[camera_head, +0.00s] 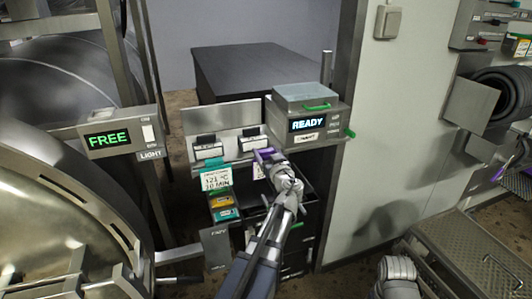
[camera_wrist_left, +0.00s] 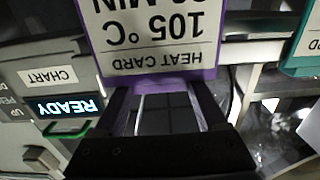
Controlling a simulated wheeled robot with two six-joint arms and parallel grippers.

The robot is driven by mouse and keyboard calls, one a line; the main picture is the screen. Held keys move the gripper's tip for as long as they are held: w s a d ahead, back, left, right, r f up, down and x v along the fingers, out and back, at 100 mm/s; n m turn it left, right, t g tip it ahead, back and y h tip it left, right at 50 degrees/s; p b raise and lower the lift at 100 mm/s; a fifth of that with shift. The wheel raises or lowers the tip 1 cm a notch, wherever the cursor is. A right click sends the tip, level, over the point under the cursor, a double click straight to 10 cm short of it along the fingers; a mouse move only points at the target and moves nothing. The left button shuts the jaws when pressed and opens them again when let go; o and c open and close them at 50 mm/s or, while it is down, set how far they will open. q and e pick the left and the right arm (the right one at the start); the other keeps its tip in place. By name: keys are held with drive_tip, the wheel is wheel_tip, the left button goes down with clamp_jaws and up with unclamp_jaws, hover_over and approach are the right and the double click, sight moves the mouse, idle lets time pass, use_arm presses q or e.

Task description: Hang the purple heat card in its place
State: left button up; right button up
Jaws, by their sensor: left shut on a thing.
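The purple heat card (camera_wrist_left: 160,45) fills the top of the left wrist view, upside down there, with "HEAT CARD 105 °C" on a white face and a purple edge. My left gripper (camera_wrist_left: 163,92) is shut on its purple edge. In the head view the left gripper (camera_head: 270,162) is at the card rack (camera_head: 190,158), below its right label plate (camera_head: 252,142). Only a little of the purple card shows there, and I cannot tell whether it touches the rack. A teal card (camera_head: 216,178) reading 121 °C hangs under the left label plate (camera_head: 207,150).
A box with a "READY" display (camera_head: 308,123) and green handles stands close right of the left gripper. A "FREE" panel (camera_head: 108,139) and large metal vessel (camera_head: 65,215) are left.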

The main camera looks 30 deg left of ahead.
use_arm(q)
drive_tip(key=shift+f, duration=0.1)
drive_tip(key=o, duration=1.3)
drive_tip(key=v, duration=0.7)
drive_tip(key=shift+s+d, duration=0.25)
drive_tip(key=shift+s, duration=0.05)
drive_tip(key=x, duration=0.8)
drive_tip(key=shift+d, duration=0.1)
drive_tip(key=shift+r+p, duration=0.3)
